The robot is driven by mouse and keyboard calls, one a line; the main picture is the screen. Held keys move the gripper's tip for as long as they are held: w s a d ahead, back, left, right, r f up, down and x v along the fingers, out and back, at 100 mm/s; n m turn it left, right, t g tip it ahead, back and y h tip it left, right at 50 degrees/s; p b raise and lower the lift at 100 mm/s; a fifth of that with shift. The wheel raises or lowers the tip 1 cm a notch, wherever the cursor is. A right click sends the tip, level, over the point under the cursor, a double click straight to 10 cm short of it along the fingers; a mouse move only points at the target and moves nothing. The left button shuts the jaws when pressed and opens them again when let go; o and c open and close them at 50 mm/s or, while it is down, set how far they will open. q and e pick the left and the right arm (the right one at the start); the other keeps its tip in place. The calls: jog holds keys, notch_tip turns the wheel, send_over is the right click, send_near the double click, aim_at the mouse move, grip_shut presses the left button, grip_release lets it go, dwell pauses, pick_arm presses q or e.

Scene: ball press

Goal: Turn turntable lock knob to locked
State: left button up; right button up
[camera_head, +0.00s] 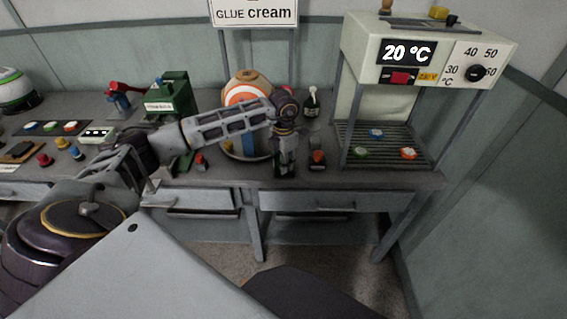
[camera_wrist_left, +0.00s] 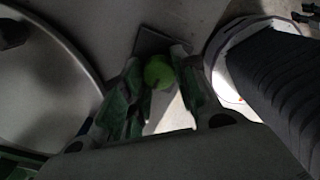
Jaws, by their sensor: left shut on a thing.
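My left gripper (camera_head: 286,170) reaches down to the bench just right of the striped ball (camera_head: 247,93) and its round base. In the left wrist view its fingers (camera_wrist_left: 160,85) are shut on a round green knob (camera_wrist_left: 159,71), which shows between the fingertips above a dark plate. In the head view the knob is hidden by the gripper, so its turn position cannot be read. A large grey disc (camera_wrist_left: 40,85) lies left of the fingers in the wrist view. My right gripper is not in view.
A red knob on a small block (camera_head: 317,158) stands close right of my gripper. A dark bottle (camera_head: 312,102) is behind it. The heater frame (camera_head: 344,120) with coloured discs stands right. A green press (camera_head: 172,97) stands left.

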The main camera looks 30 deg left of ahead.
pick_arm(q)
jog(key=o, duration=1)
jog(key=shift+r, duration=0.1)
notch_tip(320, 180, up, 12)
dwell(0.9)
